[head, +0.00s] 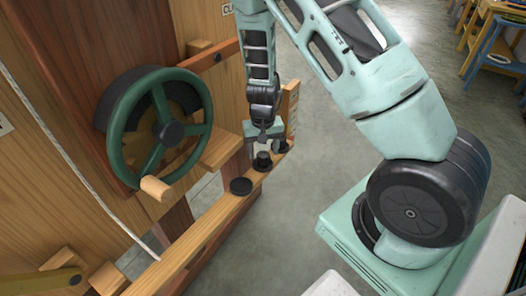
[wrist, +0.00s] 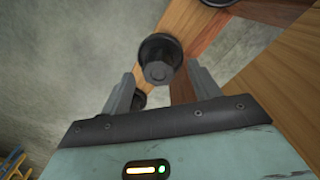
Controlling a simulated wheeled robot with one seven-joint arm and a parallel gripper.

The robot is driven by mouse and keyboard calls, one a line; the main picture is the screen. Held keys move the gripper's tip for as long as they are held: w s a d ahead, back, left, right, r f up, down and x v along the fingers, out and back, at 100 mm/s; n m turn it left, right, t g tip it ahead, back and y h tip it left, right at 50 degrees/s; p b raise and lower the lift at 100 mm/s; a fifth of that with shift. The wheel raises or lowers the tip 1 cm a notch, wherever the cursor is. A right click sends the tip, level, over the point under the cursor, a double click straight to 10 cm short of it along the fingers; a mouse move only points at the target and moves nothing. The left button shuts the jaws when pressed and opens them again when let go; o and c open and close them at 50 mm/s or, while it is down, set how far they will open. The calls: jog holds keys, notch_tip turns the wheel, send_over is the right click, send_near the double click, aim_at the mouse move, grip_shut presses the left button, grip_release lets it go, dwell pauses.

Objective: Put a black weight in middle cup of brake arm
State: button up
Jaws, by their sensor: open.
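The wooden brake arm (head: 205,228) runs diagonally in the head view and carries a row of black round pieces. The nearest is a low black cup (head: 241,186). A black weight (head: 262,160) with a narrower top stands upright at the middle cup, whose own rim I cannot clearly tell apart. A further dark piece (head: 281,146) is partly hidden by my gripper. My gripper (head: 264,143) points down just above the middle piece. In the wrist view, my open gripper (wrist: 160,70) has its fingers apart, with the weight (wrist: 158,58) showing between them; contact is not visible.
A green handwheel (head: 168,130) with a wooden crank handle (head: 156,188) is on the wooden frame left of the brake arm. A rope (head: 75,165) hangs at the left. Open grey floor (head: 285,225) lies right of the arm. Coloured stools (head: 490,50) stand far right.

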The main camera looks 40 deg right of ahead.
aim_at(263, 155)
notch_tip(263, 155, up, 16)
jog(key=p, duration=0.3)
jog(key=shift+p, duration=0.4)
jog(key=s+a+r+n+p, duration=1.1)
jog(key=s+a+r, duration=1.1)
jog(key=s+a, duration=0.2)
jog(key=shift+s+a+n+y+p, duration=0.15)
jog(key=shift+a+n+y+p, duration=0.15)
jog(key=shift+n, duration=0.5)
